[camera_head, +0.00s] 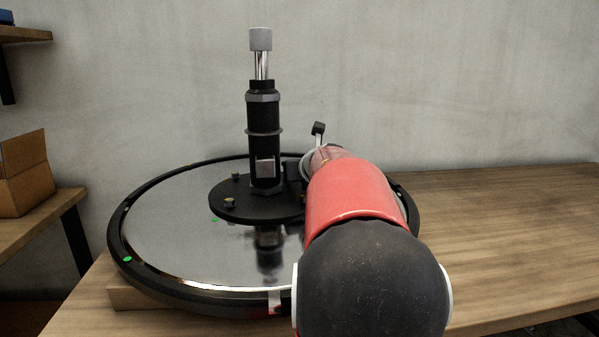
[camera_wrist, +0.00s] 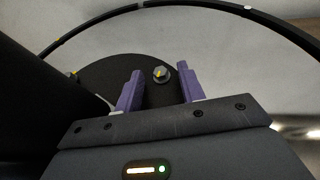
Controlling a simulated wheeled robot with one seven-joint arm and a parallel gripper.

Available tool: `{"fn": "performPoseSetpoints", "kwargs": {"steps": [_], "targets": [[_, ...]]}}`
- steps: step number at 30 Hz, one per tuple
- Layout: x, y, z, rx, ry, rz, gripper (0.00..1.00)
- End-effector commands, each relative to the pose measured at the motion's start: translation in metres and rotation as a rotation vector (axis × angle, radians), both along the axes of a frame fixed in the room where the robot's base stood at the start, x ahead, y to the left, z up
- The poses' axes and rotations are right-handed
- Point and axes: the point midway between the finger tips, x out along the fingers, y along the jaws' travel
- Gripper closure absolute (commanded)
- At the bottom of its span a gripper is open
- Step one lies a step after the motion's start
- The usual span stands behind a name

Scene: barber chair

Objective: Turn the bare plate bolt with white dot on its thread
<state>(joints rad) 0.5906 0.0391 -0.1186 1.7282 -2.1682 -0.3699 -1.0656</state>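The black round mounting plate (camera_head: 245,208) sits on the shiny chair base disc (camera_head: 165,222), around the foot of the upright black column (camera_head: 264,130). Two bolts show on its left side in the head view, a front one (camera_head: 230,203) and a rear one (camera_head: 236,177). In the wrist view a grey bolt (camera_wrist: 161,75) with a yellowish mark stands on the plate (camera_wrist: 105,70). My gripper (camera_wrist: 162,72) is open, its purple fingers on either side of this bolt with gaps to both. I make out no white dot on a thread. My arm hides the gripper in the head view.
The column stands close to the left of my gripper in the wrist view. A small black lever (camera_head: 318,129) rises behind my arm. The disc's raised black rim (camera_head: 125,235) carries green marks. The wooden table (camera_head: 490,235) is clear at right.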

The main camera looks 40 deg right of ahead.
Motion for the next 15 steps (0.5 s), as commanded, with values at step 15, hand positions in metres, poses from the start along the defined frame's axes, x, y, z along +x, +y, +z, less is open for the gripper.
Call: {"fn": "performPoseSetpoints", "kwargs": {"steps": [15], "targets": [[-0.053, 0.021, 0.026, -0.001, -0.002, 0.000, 0.61]]}}
